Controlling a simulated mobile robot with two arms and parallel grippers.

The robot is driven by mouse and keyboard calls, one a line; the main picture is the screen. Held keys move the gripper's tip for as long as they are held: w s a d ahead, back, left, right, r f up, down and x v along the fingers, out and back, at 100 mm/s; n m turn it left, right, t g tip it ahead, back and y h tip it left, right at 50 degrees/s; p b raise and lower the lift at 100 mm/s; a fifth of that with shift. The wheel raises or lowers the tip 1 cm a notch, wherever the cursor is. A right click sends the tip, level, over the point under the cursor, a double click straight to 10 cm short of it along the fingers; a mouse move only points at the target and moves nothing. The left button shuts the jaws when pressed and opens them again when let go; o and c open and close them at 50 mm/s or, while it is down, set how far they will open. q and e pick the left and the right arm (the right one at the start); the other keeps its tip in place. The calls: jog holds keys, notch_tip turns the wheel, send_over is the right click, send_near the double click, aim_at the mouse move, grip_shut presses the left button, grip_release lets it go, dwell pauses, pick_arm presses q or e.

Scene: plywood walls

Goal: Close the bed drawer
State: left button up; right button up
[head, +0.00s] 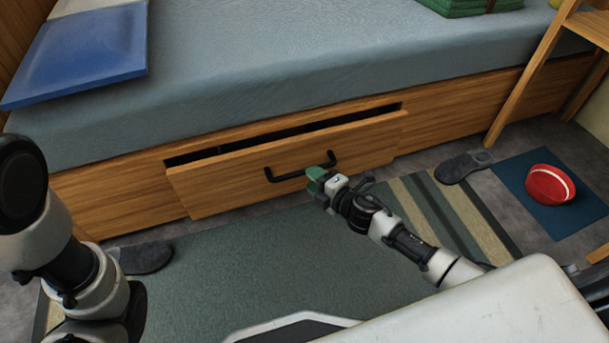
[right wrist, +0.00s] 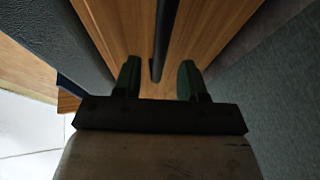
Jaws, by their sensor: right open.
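The bed drawer (head: 225,182) is a wooden front under the bed, pulled out a little, with a dark gap along its top edge. Its black bar handle (head: 290,175) is on the middle of the front. My right gripper (head: 314,182) has green fingertips and is at the right part of the handle. In the right wrist view my right gripper (right wrist: 158,80) is open, and the dark handle (right wrist: 158,45) shows between its two fingers in front of the wooden drawer front (right wrist: 196,35). I cannot tell whether they touch. My left arm shows at the left, but its gripper does not.
The bed (head: 270,65) has a grey cover and a blue pillow (head: 85,50). Slippers lie on the floor at the left (head: 146,258) and right (head: 462,166). A green rug (head: 230,265) covers the floor before the drawer.

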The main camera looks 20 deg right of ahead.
jog(key=shift+b+x, duration=0.7)
jog(key=shift+x, duration=1.6)
grip_shut()
